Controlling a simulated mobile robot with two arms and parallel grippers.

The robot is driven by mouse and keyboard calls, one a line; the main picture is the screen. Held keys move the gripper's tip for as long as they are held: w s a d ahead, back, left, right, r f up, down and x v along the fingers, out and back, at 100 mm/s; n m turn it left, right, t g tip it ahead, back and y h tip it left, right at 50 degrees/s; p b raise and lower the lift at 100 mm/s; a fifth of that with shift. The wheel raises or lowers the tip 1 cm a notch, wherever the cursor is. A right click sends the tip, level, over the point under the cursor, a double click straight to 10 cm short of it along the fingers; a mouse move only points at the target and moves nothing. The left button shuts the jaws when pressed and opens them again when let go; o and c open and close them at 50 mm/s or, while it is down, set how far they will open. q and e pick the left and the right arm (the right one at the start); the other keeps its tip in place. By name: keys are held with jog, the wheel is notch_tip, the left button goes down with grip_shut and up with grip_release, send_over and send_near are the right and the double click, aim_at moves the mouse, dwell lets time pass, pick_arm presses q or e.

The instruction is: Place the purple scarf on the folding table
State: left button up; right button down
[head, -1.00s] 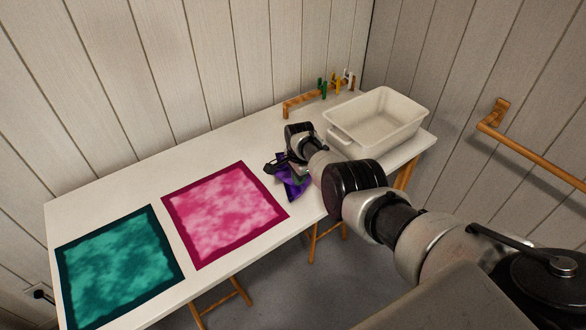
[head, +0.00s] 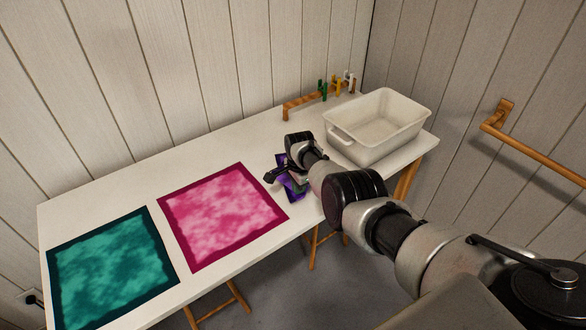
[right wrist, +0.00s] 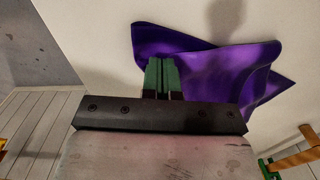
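The purple scarf (head: 283,185) is bunched near the front edge of the white folding table (head: 110,190), between the pink cloth and the basin, partly hidden by my right arm. My right gripper (head: 298,186) is over it, pointing down; its wrist covers much of it in the head view. In the right wrist view, the green fingers (right wrist: 161,73) are close together at the scarf (right wrist: 220,72), which spreads out on both sides of them. They look shut on its cloth, though the pinch itself is hidden. My left gripper is out of view.
A pink cloth (head: 222,215) and a teal cloth (head: 112,270) lie flat on the table's left part. A cream basin (head: 345,140) stands at the right end, close to my right wrist. Behind it is a wooden rack (head: 300,103) with coloured clips. A wooden rail (head: 535,155) is on the right wall.

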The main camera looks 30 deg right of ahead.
notch_tip(320, 180, up, 9)
jog(key=p, duration=0.8)
jog(key=shift+p, duration=0.4)
